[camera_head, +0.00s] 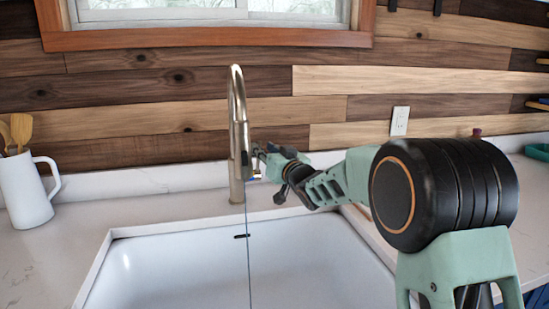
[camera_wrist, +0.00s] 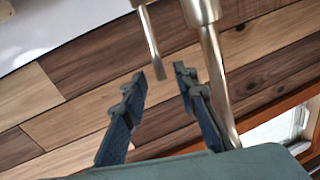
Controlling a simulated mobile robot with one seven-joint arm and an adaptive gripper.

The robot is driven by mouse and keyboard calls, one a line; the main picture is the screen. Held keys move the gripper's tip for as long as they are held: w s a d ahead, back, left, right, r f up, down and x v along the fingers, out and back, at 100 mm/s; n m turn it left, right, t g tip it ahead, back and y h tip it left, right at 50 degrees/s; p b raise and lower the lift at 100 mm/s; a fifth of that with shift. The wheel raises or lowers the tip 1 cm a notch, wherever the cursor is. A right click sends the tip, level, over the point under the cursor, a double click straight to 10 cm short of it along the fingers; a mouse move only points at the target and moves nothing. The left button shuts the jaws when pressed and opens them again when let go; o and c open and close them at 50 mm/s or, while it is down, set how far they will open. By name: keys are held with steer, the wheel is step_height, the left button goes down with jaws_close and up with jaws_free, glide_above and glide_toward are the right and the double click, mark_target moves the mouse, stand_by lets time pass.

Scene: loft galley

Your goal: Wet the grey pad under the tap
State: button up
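The metal tap (camera_head: 238,120) rises behind the sink (camera_head: 200,270), its spout curving down towards the basin. A thin bluish vertical line (camera_head: 248,260) runs from below the spout into the sink; it looks like a narrow water stream, but I cannot be sure. My gripper (camera_head: 258,160) is beside the tap, partly hidden by it. In the wrist view my gripper (camera_wrist: 160,72) has its fingers apart. A slim metal lever (camera_wrist: 151,42) reaches between the fingertips, with gaps showing on both sides. The tap's body (camera_wrist: 213,75) stands close to one finger. The grey pad is in neither view.
A white jug (camera_head: 27,190) with wooden utensils stands on the counter (camera_head: 150,215) at the left. A plank wall (camera_head: 190,110) with a socket (camera_head: 399,121) and a window frame (camera_head: 210,38) is behind the tap. A green tray (camera_head: 538,151) sits at the far right.

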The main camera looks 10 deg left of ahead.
steer(key=v, duration=0.8)
